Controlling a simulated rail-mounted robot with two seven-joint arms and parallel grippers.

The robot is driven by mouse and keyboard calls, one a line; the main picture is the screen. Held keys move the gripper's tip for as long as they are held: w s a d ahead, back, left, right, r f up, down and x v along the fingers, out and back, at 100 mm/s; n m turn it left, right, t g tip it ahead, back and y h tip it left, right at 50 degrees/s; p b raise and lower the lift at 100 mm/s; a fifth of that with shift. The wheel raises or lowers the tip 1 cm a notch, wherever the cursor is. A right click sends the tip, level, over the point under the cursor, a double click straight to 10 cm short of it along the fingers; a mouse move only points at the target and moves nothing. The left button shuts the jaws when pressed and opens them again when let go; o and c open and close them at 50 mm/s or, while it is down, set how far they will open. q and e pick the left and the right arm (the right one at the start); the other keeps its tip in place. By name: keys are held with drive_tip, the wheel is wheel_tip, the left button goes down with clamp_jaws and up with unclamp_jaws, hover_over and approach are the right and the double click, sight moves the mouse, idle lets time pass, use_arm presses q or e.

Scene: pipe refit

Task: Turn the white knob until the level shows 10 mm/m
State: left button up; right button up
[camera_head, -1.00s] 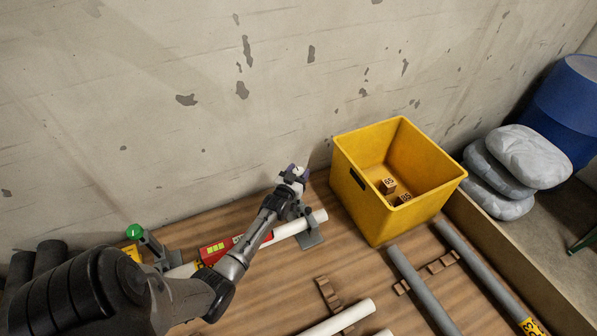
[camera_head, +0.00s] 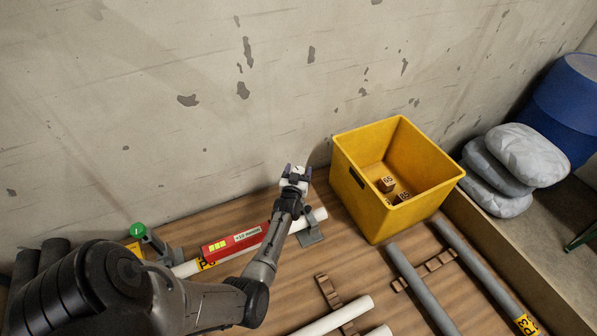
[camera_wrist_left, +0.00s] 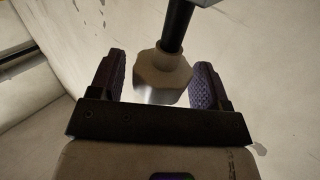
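The white knob (camera_wrist_left: 160,76) sits on a dark rod in the left wrist view. In the head view its white top (camera_head: 297,170) shows between the fingers of my left gripper (camera_head: 296,174). In the wrist view the fingers of this gripper (camera_wrist_left: 158,82) stand on both sides of the knob, with a gap at each, so it is open around it. The red level (camera_head: 232,242) lies on a white pipe (camera_head: 190,268). Its label seems to show 10 mm/m, but the print is small, and I cannot read its sign. My right gripper is out of view.
A green knob (camera_head: 138,230) tops the pipe's left support. A yellow crate (camera_head: 372,214) with wooden blocks stands right of the gripper. Grey pipes (camera_head: 420,288) and wooden racks (camera_head: 328,292) lie in front. The concrete wall (camera_head: 200,130) is close behind.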

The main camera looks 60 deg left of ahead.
use_arm(q)
drive_tip(key=shift+o, duration=0.3)
drive_tip(key=shift+s+d+r+p, duration=0.1)
drive_tip(key=shift+s+d+p, duration=0.2)
drive_tip(key=shift+p, duration=0.15)
drive_tip(key=p+v, duration=0.7)
drive_tip(key=v, duration=0.6)
